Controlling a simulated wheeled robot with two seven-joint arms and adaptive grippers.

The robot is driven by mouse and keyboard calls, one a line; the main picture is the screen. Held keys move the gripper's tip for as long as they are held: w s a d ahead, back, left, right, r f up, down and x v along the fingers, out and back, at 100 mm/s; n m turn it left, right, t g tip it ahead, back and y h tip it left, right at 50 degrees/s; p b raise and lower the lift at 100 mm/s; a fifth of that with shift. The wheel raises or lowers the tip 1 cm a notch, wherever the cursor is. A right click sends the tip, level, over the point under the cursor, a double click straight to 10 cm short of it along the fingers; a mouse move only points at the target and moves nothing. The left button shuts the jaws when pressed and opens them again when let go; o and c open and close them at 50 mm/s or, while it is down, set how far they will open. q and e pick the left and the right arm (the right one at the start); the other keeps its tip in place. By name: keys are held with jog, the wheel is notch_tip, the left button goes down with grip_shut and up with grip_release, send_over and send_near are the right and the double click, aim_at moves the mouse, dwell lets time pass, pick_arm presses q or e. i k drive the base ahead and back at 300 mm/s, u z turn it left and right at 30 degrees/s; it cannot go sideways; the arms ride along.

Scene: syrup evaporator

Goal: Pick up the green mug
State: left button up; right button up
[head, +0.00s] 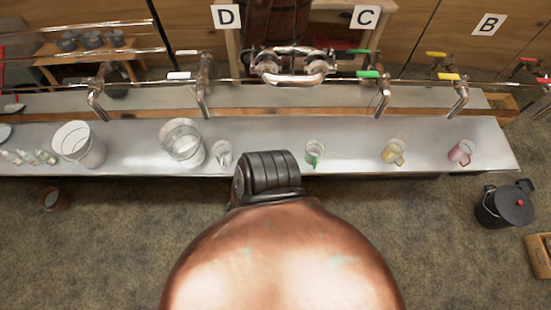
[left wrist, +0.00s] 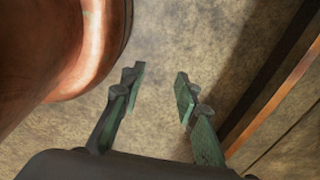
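The green mug (head: 314,153) stands upright on the grey metal bench (head: 353,160) in the head view, just right of centre. It looks pale and clear, with green on its handle side. My left gripper (left wrist: 160,75) shows only in the left wrist view. Its two fingers are apart with nothing between them, above the brown floor. The mug is not in the left wrist view, and neither gripper shows in the head view. My right gripper is in no view.
A yellow mug (head: 392,152) and a red mug (head: 461,153) stand right of the green one. A clear mug (head: 222,153) and two buckets (head: 78,146) (head: 181,142) stand left. Taps with coloured handles (head: 369,74) hang over the bench. A black pot (head: 505,206) stands right.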

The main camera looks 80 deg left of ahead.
aim_at(315, 149)
jog(key=k, duration=0.55)
jog(key=u, duration=2.4)
